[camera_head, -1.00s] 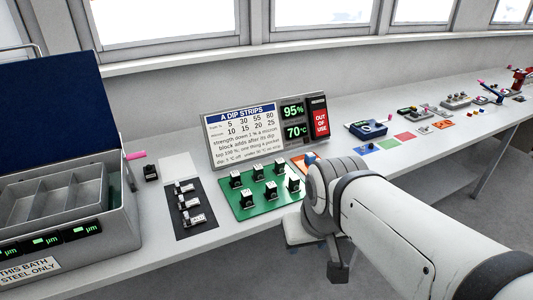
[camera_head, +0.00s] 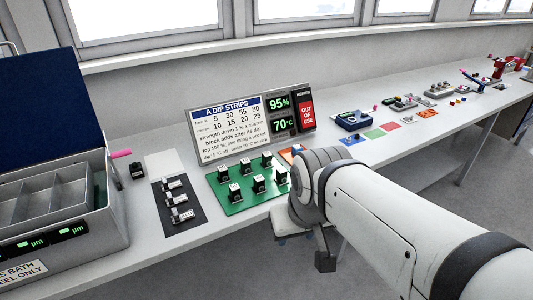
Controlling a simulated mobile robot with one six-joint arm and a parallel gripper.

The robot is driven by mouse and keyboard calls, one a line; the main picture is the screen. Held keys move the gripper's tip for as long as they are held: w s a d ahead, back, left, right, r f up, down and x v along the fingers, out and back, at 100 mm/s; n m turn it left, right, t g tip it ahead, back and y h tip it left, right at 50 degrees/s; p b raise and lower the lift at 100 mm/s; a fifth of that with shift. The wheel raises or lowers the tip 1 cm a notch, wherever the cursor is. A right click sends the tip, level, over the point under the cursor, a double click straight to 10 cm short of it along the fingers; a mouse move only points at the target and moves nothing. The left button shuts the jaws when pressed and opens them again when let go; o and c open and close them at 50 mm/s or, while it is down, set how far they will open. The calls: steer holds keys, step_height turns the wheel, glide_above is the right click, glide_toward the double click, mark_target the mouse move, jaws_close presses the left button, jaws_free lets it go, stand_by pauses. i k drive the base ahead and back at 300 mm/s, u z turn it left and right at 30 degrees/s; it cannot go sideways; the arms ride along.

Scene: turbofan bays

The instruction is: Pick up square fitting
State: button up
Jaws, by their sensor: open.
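No part can be surely picked out as the square fitting. Several small black blocks with pale tops stand on a green board (camera_head: 238,209) in the middle of the bench. Three grey-and-black fittings (camera_head: 178,199) lie in a column on a dark mat (camera_head: 195,222) left of it. One small dark block (camera_head: 137,170) stands alone near the grey bath. My arm (camera_head: 365,217) reaches in from the lower right, its joint just right of the green board. My gripper's jaws cannot be made out; the arm hides what lies behind it.
A grey bath (camera_head: 104,243) with a raised blue lid (camera_head: 45,105) and empty trays stands at left. A sign headed "A DIP STRIPS" (camera_head: 225,133) stands behind the green board, beside a red "OUT OF USE" panel (camera_head: 306,116). Coloured patches and devices line the bench at right.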

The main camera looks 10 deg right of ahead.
mark_target(281, 179)
steer(key=u, duration=0.05)
steer(key=k, duration=1.05)
steer(key=z, duration=0.35)
steer(key=i, duration=2.15)
steer(key=u, duration=0.7)
steer(key=k, duration=0.85)
steer(key=u, duration=0.15)
steer(key=i, duration=0.6)
steer(key=z, duration=0.05)
